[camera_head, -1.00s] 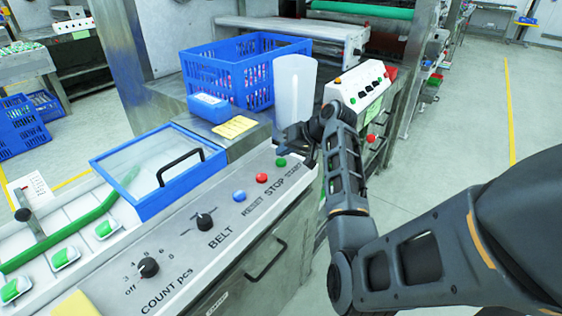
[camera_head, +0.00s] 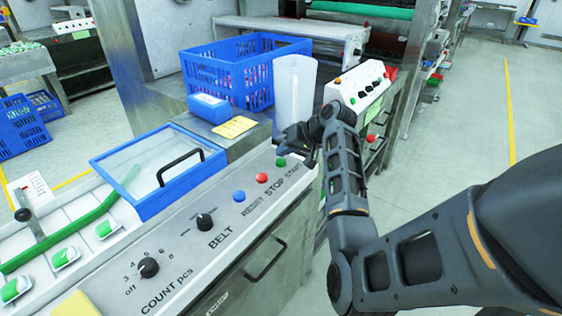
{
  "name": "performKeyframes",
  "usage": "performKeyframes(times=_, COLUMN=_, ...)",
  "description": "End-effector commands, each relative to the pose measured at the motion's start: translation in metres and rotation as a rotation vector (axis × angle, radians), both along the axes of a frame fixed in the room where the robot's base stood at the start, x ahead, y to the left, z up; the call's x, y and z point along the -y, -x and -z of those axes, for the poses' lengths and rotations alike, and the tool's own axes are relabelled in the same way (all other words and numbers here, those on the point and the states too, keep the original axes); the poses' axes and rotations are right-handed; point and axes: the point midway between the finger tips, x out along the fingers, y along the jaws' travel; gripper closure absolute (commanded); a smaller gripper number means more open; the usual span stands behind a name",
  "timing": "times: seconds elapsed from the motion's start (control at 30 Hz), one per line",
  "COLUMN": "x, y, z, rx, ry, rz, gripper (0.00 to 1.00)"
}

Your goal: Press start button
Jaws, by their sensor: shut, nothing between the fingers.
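The green START button (camera_head: 281,162) is at the right end of the sloped control panel (camera_head: 190,262). The red STOP button (camera_head: 262,178) and the blue RESET button (camera_head: 239,196) sit to its left. My gripper (camera_head: 284,138) is shut and empty. It is just above and behind the green button in the picture, very close to it. I cannot tell whether the fingertips touch anything. The button face is visible, and the end of the START label is partly near my arm.
The BELT knob (camera_head: 204,221) and COUNT knob (camera_head: 148,267) are on the same panel. A blue-framed clear lid (camera_head: 158,170) lies left of it. A white translucent cylinder (camera_head: 295,88) stands right behind my gripper, near a blue crate (camera_head: 228,76).

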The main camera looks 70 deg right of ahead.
Motion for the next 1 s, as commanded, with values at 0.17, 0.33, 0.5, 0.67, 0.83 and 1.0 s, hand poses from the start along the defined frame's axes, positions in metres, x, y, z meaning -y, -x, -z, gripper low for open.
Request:
performKeyframes(times=0.17, x=0.0000, y=0.0000, z=0.0000, rx=0.000, ry=0.000, rz=0.000, gripper=1.00)
performKeyframes(times=0.33, x=0.0000, y=0.0001, z=0.0003, rx=0.000, ry=0.000, rz=0.000, gripper=1.00)
performKeyframes(times=0.5, x=-0.0002, y=0.0002, z=0.0049, rx=-0.001, ry=-0.001, rz=0.000, gripper=1.00)
performKeyframes(times=0.67, x=0.0000, y=0.0000, z=0.0082, rx=0.000, ry=-0.001, rz=0.001, gripper=1.00)
performKeyframes(times=0.83, x=0.0000, y=0.0000, z=0.0082, rx=0.000, ry=0.000, rz=0.000, gripper=1.00)
performKeyframes(times=1.0, x=0.0000, y=0.0001, z=0.0086, rx=0.000, ry=0.000, rz=0.000, gripper=1.00)
